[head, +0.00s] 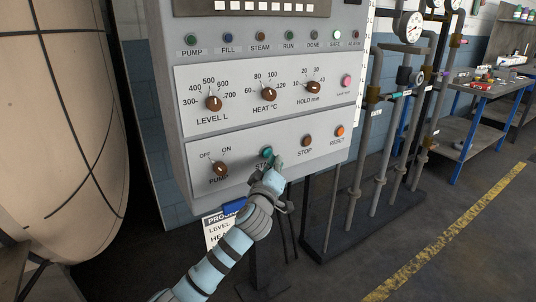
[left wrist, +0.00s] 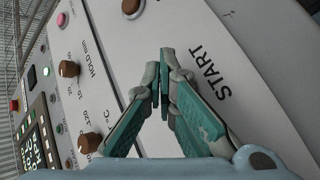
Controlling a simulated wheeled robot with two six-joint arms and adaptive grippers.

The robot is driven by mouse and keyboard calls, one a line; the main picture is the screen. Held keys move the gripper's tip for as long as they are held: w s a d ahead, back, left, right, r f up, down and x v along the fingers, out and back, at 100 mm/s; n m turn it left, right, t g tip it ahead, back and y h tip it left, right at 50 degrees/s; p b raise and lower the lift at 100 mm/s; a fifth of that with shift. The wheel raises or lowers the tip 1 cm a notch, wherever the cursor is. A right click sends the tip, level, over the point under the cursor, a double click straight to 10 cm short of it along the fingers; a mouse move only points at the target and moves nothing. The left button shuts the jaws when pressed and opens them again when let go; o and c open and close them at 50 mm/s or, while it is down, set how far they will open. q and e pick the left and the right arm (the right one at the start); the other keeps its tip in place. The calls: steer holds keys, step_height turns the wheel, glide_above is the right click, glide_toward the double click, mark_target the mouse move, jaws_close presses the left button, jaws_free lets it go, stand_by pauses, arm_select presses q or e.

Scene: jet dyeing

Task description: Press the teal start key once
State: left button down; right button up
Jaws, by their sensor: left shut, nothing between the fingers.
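The teal start key (head: 266,152) sits on the lower panel of the grey control box (head: 240,162), between the PUMP knob and the STOP button. My left gripper (head: 275,163) is shut and empty, its fingertips right at the key in the head view. I cannot tell whether they touch it or press it. In the left wrist view the closed teal fingertips (left wrist: 166,57) are beside the START label (left wrist: 210,73) and hide the key. My right gripper is not in view.
The brown STOP button (head: 307,141) and orange RESET button (head: 340,131) are to the right. The PUMP selector knob (head: 220,169) is to the left. Above are the LEVEL (head: 213,103), HEAT (head: 269,94) and HOLD (head: 313,87) knobs. Pipes with gauges (head: 408,27) stand at right.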

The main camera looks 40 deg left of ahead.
arm_select(q)
steer(key=shift+a, duration=0.1)
steer(key=shift+w+a, duration=0.15)
steer(key=shift+a, duration=0.2)
steer(key=shift+w+a+b, duration=0.1)
steer(key=shift+a+b, duration=0.3)
stand_by(0.8)
stand_by(0.3)
steer(key=shift+s+d, duration=0.25)
steer(key=shift+d, duration=0.55)
steer(key=shift+d, duration=0.1)
steer(key=shift+s+d+p, duration=0.15)
steer(key=shift+s+d, duration=0.1)
steer(key=shift+d, duration=0.5)
steer(key=shift+s+d+p, duration=0.2)
steer(key=shift+s+d, duration=0.05)
steer(key=shift+d, duration=0.55)
steer(key=shift+s+d+p, duration=0.15)
steer(key=shift+s+d, duration=0.1)
steer(key=shift+d, duration=0.5)
